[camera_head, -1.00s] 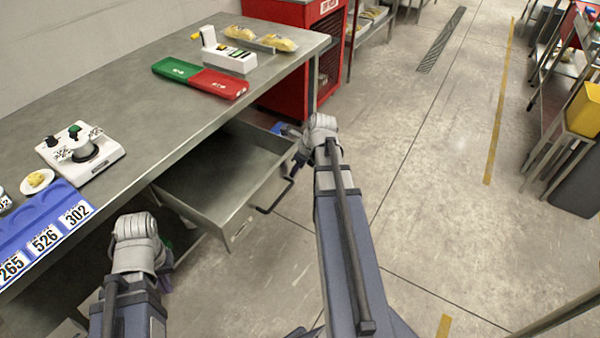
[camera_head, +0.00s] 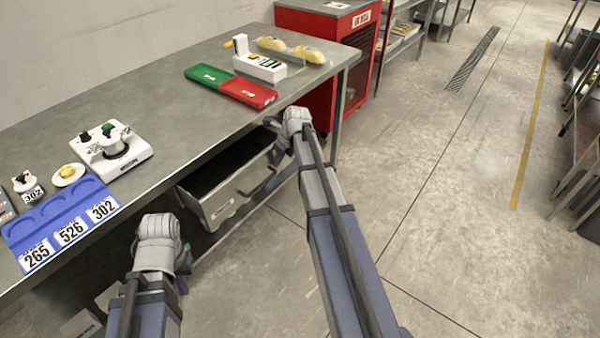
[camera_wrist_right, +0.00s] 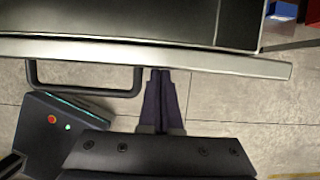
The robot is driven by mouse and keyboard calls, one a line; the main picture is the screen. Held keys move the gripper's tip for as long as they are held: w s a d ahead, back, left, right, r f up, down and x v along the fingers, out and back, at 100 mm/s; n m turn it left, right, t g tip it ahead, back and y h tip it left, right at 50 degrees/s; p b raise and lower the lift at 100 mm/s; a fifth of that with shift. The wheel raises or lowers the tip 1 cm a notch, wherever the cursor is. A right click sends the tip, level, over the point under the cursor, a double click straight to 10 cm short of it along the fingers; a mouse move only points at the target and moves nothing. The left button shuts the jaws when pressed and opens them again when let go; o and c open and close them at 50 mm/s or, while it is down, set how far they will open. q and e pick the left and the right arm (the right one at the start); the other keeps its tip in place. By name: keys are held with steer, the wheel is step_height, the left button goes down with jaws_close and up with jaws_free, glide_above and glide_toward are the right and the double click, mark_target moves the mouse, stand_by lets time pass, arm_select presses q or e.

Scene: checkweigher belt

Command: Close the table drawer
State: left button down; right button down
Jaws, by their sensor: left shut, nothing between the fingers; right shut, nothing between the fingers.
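The table drawer (camera_head: 222,203), a grey metal box with a dark inside, is partly open under the steel table's front edge. The right wrist view shows its front rim (camera_wrist_right: 150,54) and black bar handle (camera_wrist_right: 85,92). My right gripper (camera_wrist_right: 160,72) is shut and empty. Its fingertips meet the drawer's front rim, just right of the handle; I cannot tell how firmly they touch. In the head view my right wrist partly covers the drawer's right end. My left gripper (camera_head: 183,268) is shut and empty, low beside the table and mostly hidden behind its own wrist.
The steel table (camera_head: 180,135) carries a blue tray with number cards (camera_head: 70,232), a white device (camera_head: 112,155), and green and red trays (camera_head: 248,92). A red cabinet (camera_head: 318,50) stands beyond its far end. Floor to the right is open.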

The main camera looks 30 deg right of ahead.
steer(key=w+a, duration=0.1)
steer(key=w, duration=0.3)
steer(key=w+a, duration=0.2)
steer(key=w, duration=0.2)
steer(key=w+a, duration=0.2)
steer(key=w, duration=0.2)
steer(key=shift+w, duration=0.25)
steer(key=shift+a, duration=0.1)
